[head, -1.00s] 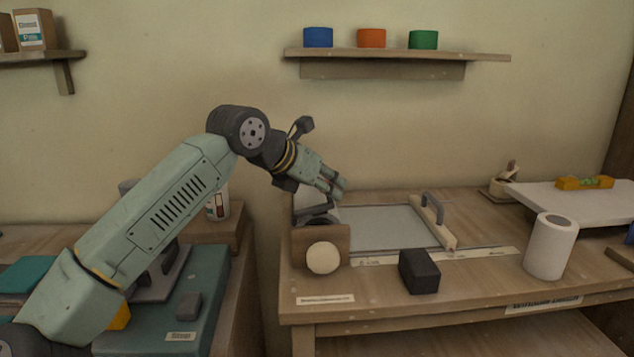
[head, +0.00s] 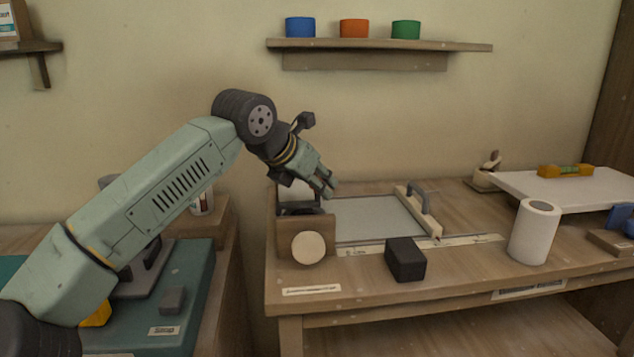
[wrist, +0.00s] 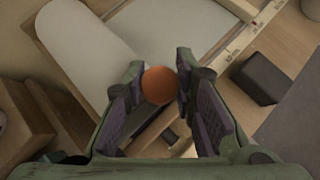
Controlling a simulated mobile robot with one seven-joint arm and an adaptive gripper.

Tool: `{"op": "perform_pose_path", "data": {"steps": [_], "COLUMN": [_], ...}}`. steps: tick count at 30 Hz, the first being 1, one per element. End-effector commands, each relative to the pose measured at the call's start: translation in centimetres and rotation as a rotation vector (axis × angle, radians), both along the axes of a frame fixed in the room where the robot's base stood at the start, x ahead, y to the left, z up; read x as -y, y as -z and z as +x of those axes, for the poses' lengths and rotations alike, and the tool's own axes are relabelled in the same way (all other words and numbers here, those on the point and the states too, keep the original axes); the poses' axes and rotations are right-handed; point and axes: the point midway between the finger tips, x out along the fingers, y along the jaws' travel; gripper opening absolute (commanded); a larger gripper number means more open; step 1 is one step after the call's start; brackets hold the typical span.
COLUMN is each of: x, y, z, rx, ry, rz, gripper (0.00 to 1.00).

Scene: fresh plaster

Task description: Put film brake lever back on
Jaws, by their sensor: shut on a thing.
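My gripper (head: 328,188) is above the wooden roll holder (head: 290,238) at the left end of the bench, pointing down and to the right. In the wrist view, its fingers (wrist: 157,88) are closed around an orange-brown round knob (wrist: 158,86), which I take to be the film brake lever's. The rest of the lever is hard to make out below the knob. A white roll (wrist: 85,45) lies in the holder, to the upper left of my fingers. From the head, the held knob is hidden by the fingers.
A grey panel (head: 375,221) with a handled bar (head: 423,205) lies right of the holder. A black block (head: 405,260) and a white cylinder (head: 535,232) stand along the front. A shelf (head: 380,46) hangs on the wall above.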

Motion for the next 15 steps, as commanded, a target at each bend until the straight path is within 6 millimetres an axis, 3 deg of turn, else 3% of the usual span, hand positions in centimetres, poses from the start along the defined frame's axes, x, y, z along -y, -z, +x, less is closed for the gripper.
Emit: {"op": "perform_pose_path", "data": {"steps": [1,2,10,15], "x": [0.14,0.15,0.10,0.08], "y": [0.23,0.22,0.09,0.05], "z": [-0.03,-0.03,-0.02,-0.02], "rx": [-0.004,-0.004,-0.002,-0.001], "ry": [0.002,0.002,0.002,0.001], "rz": [-0.001,-0.002,-0.001,-0.001], "gripper": [0.00,0.26,0.44,0.45]}}
